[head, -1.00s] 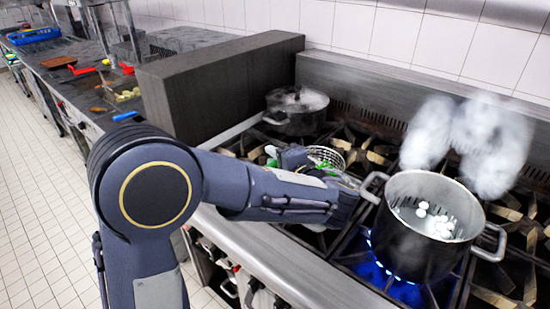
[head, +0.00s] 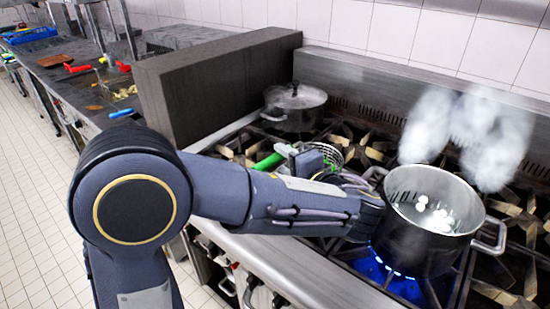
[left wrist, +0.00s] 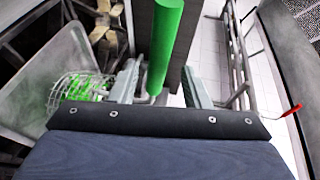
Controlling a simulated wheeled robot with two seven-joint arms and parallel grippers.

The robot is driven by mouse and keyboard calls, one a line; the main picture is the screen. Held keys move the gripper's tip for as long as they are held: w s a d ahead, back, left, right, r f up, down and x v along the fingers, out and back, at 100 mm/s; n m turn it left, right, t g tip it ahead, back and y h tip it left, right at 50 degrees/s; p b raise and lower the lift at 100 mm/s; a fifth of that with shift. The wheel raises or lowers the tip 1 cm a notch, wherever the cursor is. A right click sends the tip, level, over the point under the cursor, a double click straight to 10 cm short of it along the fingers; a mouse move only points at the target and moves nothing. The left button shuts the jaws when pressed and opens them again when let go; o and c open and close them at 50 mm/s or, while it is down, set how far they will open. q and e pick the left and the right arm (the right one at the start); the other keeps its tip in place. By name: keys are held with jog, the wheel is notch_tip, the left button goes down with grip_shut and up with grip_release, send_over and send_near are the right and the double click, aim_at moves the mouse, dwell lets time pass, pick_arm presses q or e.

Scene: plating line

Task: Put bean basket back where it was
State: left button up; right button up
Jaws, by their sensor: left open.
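The bean basket (head: 329,153) is a round wire basket on the stove side, between the lidded pot and the boiling pot in the head view. Its green handle (head: 268,162) points left. In the left wrist view the basket (left wrist: 75,92) holds green beans, and the green handle (left wrist: 166,45) stands between my fingers. My left gripper (head: 288,152) is open around or just beside the handle, with a finger on each side in the wrist view (left wrist: 160,85). My forearm and hand hide part of the basket and what lies under it. My right gripper is out of view.
An open steaming pot (head: 432,215) with white pieces stands on a lit blue burner, close to my left forearm. A lidded pot (head: 294,106) stands at the back burner. A dark upright partition (head: 215,80) separates the stove from the prep counter (head: 65,80).

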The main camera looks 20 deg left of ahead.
pick_arm(q)
jog(key=v, duration=0.6)
jog(key=shift+s+d+b, duration=0.2)
jog(key=shift+b, duration=0.25)
